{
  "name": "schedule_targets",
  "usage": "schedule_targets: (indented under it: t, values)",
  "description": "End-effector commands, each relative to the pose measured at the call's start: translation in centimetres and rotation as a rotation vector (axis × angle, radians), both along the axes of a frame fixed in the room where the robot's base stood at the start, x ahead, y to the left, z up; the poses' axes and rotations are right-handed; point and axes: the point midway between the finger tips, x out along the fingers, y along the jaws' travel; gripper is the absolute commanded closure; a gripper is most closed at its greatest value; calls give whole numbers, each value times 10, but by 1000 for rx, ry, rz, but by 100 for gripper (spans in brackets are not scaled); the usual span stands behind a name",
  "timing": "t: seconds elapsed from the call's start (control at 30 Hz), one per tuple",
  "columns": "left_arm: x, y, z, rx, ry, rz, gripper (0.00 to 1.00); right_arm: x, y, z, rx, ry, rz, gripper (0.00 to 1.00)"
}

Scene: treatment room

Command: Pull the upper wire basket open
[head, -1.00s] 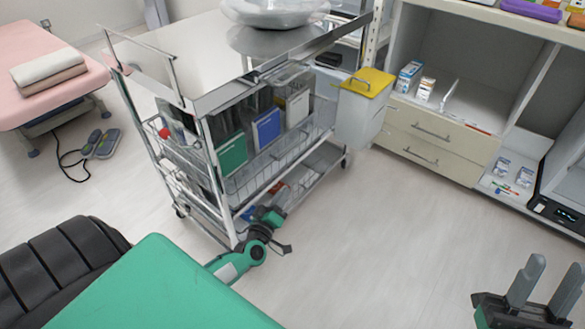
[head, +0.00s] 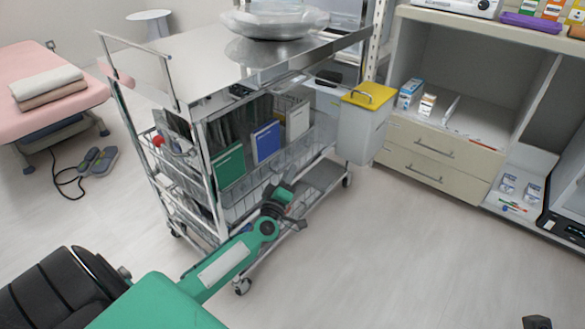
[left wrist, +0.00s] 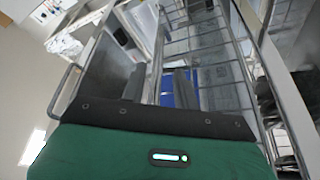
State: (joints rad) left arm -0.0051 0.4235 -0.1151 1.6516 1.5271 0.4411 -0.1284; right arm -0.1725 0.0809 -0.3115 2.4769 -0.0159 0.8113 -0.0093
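The upper wire basket (head: 239,202) is in the steel trolley under its top. It holds a green binder (head: 229,166), a blue binder (head: 266,141) and other files. My left gripper (head: 292,212) is low in front of the basket's near side, and I cannot tell whether it touches the wire. In the left wrist view the basket's wires (left wrist: 212,48) run just beyond the left fingers (left wrist: 160,85), which stand apart with nothing seen held between them. Only a dark bit of my right gripper (head: 537,322) shows at the bottom right edge.
A yellow-lidded bin (head: 366,120) hangs at the trolley's right end. Beige drawers (head: 430,150) and shelves stand on the right. A pink couch (head: 30,75) is at the far left. The floor (head: 400,250) in front of the trolley is clear.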

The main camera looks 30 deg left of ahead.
Motion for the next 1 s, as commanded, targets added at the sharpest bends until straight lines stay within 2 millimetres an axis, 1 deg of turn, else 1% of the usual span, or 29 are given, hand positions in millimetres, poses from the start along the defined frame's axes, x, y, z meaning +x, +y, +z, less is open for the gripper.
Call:
schedule_targets:
  t: [0.03,0.1,0.3,0.43,0.7,0.77,0.8,0.87,1.0]
  values:
    - [9,2,1,2,-2,0,69,0,0,-2,1,-6,0,64]
    - [18,5,3,0,-3,0,69,-1,0,-2,1,-11,0,64]
    - [35,10,7,1,0,0,69,-2,0,0,4,-26,0,64]
    - [40,11,8,2,1,0,69,-3,0,2,5,-32,0,64]
    - [40,11,9,2,1,1,69,-4,-1,4,5,-39,1,64]
    - [40,11,9,2,1,1,81,-4,-1,4,5,-40,1,64]
    - [40,11,9,1,0,0,89,-4,-1,4,5,-40,1,64]
    - [40,11,9,1,1,1,100,-4,-1,4,5,-39,1,64]
    - [40,11,9,1,1,1,100,-4,-1,4,5,-39,1,64]
